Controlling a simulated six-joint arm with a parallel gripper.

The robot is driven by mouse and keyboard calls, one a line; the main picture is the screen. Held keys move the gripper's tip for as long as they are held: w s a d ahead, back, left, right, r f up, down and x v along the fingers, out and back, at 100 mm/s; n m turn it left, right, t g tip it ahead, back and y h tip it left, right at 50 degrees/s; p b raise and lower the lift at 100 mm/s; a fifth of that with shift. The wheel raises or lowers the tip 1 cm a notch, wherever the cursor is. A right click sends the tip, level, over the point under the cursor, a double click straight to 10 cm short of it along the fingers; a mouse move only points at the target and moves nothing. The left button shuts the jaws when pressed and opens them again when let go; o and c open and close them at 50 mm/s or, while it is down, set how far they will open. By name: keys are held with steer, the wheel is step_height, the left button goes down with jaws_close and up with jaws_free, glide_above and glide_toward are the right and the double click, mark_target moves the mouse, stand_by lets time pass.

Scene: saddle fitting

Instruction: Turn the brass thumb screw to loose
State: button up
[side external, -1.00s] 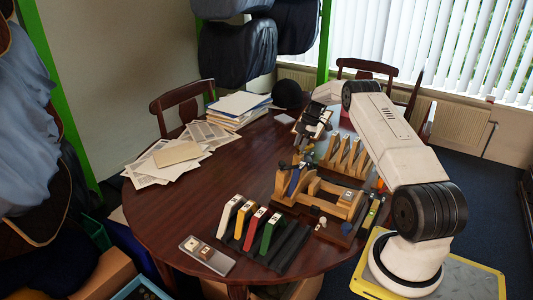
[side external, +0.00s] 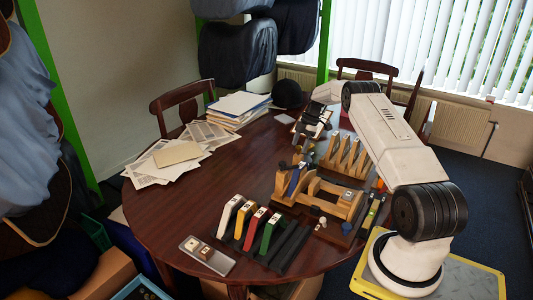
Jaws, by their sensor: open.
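A wooden fixture (side external: 325,200) stands on the right part of the round table, with a blue piece (side external: 294,181) at its left end. I cannot make out the brass thumb screw for sure at this size. My gripper (side external: 303,145) is small and dark in this view, above and behind the fixture's left end. It is open, and I see nothing held in it. Its fingertips blend with the dark parts around them, so I cannot tell how close they are to the fixture.
A rack with white, yellow, red and green pieces (side external: 250,226) stands front left of the fixture. A grey tray (side external: 206,256) lies at the front edge. A wooden rack with upright slats (side external: 345,154) stands behind. Papers (side external: 172,158) cover the back left. The table's left middle is clear.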

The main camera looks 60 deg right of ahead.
steer(key=v, duration=0.7)
steer(key=shift+d+r, duration=0.15)
steer(key=shift+r, duration=0.2)
steer(key=w+a+r+m+h, duration=0.1)
steer(key=a+m, duration=0.1)
steer(key=a, duration=0.7)
steer(key=w+a+r+m+g+h, duration=0.1)
steer(key=w+a+m, duration=0.15)
steer(key=a, duration=0.65)
steer(key=a+r+m+h, duration=0.1)
steer(key=a+r+m, duration=0.15)
steer(key=a, duration=0.55)
steer(key=s+a+f+m+t+h, duration=0.1)
steer(key=s+a+m, duration=0.4)
steer(key=s+a, duration=1.2)
steer(key=shift+a+f+m+t, duration=0.3)
steer(key=shift+a+f, duration=0.4)
steer(key=shift+a, duration=0.55)
